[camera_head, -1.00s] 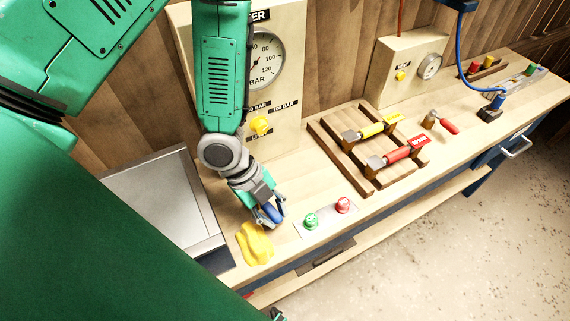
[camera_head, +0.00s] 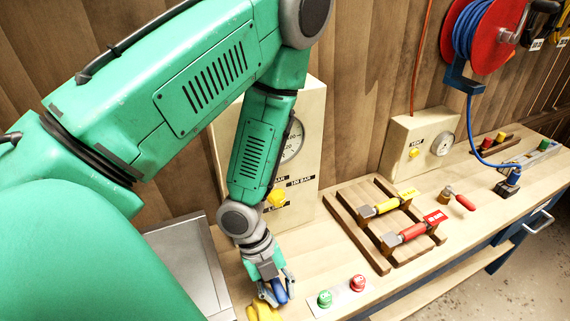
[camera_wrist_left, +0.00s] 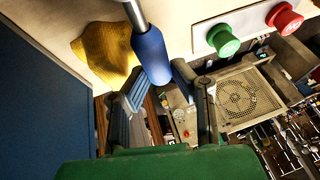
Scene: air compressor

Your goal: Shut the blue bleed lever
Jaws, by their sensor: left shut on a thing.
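The blue bleed lever (camera_wrist_left: 150,56) has a blue grip on a metal rod in the left wrist view. In the head view its blue grip (camera_head: 280,291) shows at the bottom, partly covered by my fingers. My left gripper (camera_head: 274,292) is low over the front of the bench, shut on the blue grip. In the wrist view its two fingers (camera_wrist_left: 168,88) are on either side of the grip's lower end. The lever's mount is out of sight in both views. My right gripper is not in view.
A yellow cloth (camera_head: 262,313) lies close beside the lever. A green button (camera_head: 324,298) and a red button (camera_head: 358,282) stand to its right. A wooden rack (camera_head: 375,238) holds yellow-handled and red-handled tools. A gauge panel (camera_head: 300,180) stands behind my arm.

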